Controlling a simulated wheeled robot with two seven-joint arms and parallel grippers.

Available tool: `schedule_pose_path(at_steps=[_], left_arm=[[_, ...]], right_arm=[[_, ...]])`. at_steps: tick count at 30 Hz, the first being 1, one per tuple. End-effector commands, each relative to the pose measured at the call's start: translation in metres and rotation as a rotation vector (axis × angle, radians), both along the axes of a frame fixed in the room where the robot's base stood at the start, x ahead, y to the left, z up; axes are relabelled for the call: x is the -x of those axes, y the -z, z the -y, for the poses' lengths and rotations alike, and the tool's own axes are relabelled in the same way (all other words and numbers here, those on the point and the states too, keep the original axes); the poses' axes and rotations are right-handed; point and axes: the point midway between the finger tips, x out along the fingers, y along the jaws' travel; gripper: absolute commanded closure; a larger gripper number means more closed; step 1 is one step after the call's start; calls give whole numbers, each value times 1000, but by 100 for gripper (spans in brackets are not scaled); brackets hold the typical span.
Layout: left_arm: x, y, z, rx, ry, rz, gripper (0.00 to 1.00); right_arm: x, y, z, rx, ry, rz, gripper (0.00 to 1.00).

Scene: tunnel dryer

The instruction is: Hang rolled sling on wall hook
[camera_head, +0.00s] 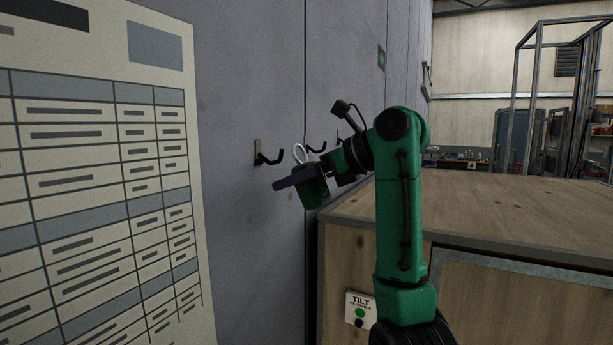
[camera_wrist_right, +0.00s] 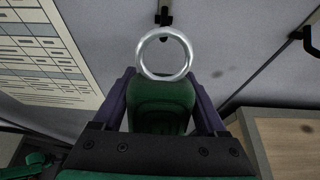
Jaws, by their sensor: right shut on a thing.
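The rolled sling is a dark green roll (camera_head: 313,192) with a pale metal ring (camera_head: 299,153) standing up from its top. My right gripper (camera_head: 300,180) is shut on the roll and holds it in the air close to the grey wall. In the right wrist view the roll (camera_wrist_right: 160,104) sits between the two purple-grey fingers, with the ring (camera_wrist_right: 164,54) beyond it. A black wall hook (camera_head: 269,156) is just left of the ring in the head view. My left gripper is not in view.
More hooks (camera_head: 316,147) are on the wall to the right, partly behind my right arm. A large printed chart (camera_head: 100,180) hangs at the left. A wooden crate (camera_head: 500,215) stands below and right, with a TILT label (camera_head: 360,308) on its side.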

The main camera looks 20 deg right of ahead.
Motion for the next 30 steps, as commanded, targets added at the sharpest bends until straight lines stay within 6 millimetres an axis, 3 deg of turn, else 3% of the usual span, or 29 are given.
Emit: schedule_pose_path(at_steps=[17,30], left_arm=[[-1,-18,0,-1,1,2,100],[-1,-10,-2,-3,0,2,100]], right_arm=[[-33,4,-27,1,0,-2,98],[-44,27,-37,0,0,1,98]])
